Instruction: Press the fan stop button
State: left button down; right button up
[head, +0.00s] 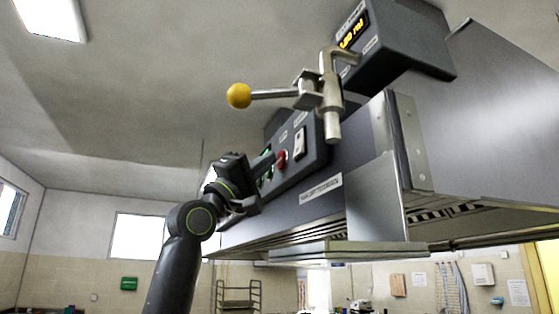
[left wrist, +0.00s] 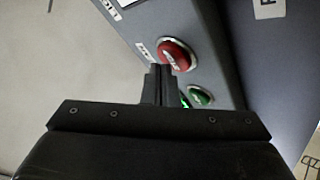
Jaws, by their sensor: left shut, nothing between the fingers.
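The red stop button (head: 282,159) sits on the dark control box on the side of the hood. It also shows in the left wrist view (left wrist: 176,53), just beyond my fingertips and slightly right of them. A green button (left wrist: 200,95) sits below it, partly hidden by my fingers. My left gripper (head: 264,163) is shut and empty, with its fingertips (left wrist: 158,74) close to the red button's lower left edge. I cannot tell whether they touch it. My right gripper is not in view.
The control box (head: 314,148) also carries a white switch (head: 300,142). A valve lever with a yellow knob (head: 238,95) juts out above my left gripper. A display box (head: 395,45) hangs higher up. The hood's lower edge (head: 345,248) lies below; open room is to the left.

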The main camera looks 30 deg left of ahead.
pick_arm(q)
jog(key=shift+w+d, duration=0.25)
jog(key=shift+w, duration=0.1)
dwell(0.6)
jog(key=shift+s, duration=0.1)
jog(key=shift+s+a, duration=0.5)
jog(key=shift+s, duration=0.1)
jog(key=s+a+b, duration=0.2)
jog(key=s+a, duration=0.1)
jog(key=shift+s+a, duration=0.1)
jog(key=shift+s, duration=0.2)
dwell(0.4)
